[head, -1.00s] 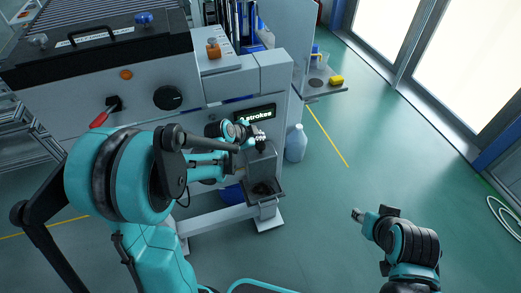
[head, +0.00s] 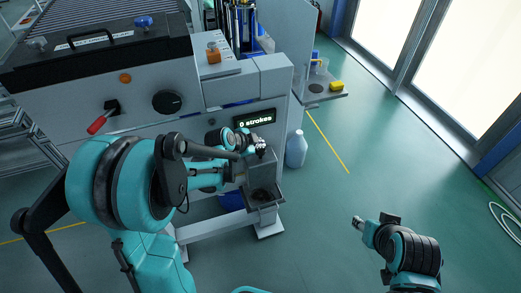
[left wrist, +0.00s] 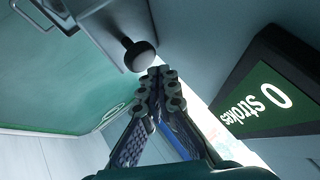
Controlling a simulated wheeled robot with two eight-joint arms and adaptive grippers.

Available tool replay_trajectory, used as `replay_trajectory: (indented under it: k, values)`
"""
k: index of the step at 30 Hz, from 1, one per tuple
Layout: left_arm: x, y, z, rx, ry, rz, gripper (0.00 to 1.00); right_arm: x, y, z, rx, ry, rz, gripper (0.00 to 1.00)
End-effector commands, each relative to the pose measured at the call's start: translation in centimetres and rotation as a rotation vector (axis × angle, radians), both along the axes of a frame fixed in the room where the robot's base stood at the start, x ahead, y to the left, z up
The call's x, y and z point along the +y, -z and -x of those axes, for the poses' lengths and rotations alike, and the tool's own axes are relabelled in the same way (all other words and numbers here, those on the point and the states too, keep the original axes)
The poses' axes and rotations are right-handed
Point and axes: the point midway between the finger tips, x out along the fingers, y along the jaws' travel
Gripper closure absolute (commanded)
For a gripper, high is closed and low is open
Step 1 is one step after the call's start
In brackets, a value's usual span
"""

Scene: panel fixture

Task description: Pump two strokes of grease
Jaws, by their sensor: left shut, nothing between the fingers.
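The grease pump is a grey box (head: 256,170) on the front of the panel fixture, with a dark tray below. The counter display (head: 255,119) above it reads "0 strokes"; it also shows sideways in the left wrist view (left wrist: 268,101). My left gripper (head: 262,148) is at the top of the pump box, shut and empty. In the left wrist view, a dark round knob (left wrist: 140,55) on a stem is just beyond the closed fingertips (left wrist: 160,88), apparently not held. The knob is hidden in the head view. My right gripper (head: 358,222) hangs over open floor; its fingers are too small to read.
The fixture front carries a red-handled lever (head: 99,123) and a black dial (head: 167,102). A pale jug (head: 296,149) stands on the floor right of the pump. A side shelf (head: 322,92) holds a yellow item (head: 336,86).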

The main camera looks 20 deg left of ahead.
Motion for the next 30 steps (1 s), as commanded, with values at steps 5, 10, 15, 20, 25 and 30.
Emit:
replay_trajectory:
  k: [5, 10, 15, 20, 25, 30]
  values:
    - [0.0, 0.0, 0.0, 0.0, 0.0, 0.0, 1.0, 0.0, 0.0, 0.0, 0.0, 0.0, 0.0, 0.6]
    - [0.0, 0.0, 0.0, 0.0, 0.0, 0.0, 1.0, 0.0, 0.0, 0.0, 0.0, 0.0, 0.0, 0.6]
    - [0.0, 0.02, 0.0, 0.0, 0.0, 0.0, 1.0, 0.0, 0.01, 0.0, 0.0, 0.0, 0.0, 0.6]
    - [0.0, 0.45, 0.0, 0.0, 0.0, 0.0, 1.0, 0.0, 0.46, 0.0, 0.0, 0.0, 0.0, 0.6]
    - [0.0, 0.93, 0.01, 0.0, 0.0, 0.0, 1.0, 0.0, 0.94, 0.01, 0.0, 0.0, 0.0, 0.6]
    - [0.0, 0.83, 0.01, 0.0, 0.0, 0.0, 1.0, 0.0, 0.83, -0.01, 0.0, 0.0, 0.0, 0.6]
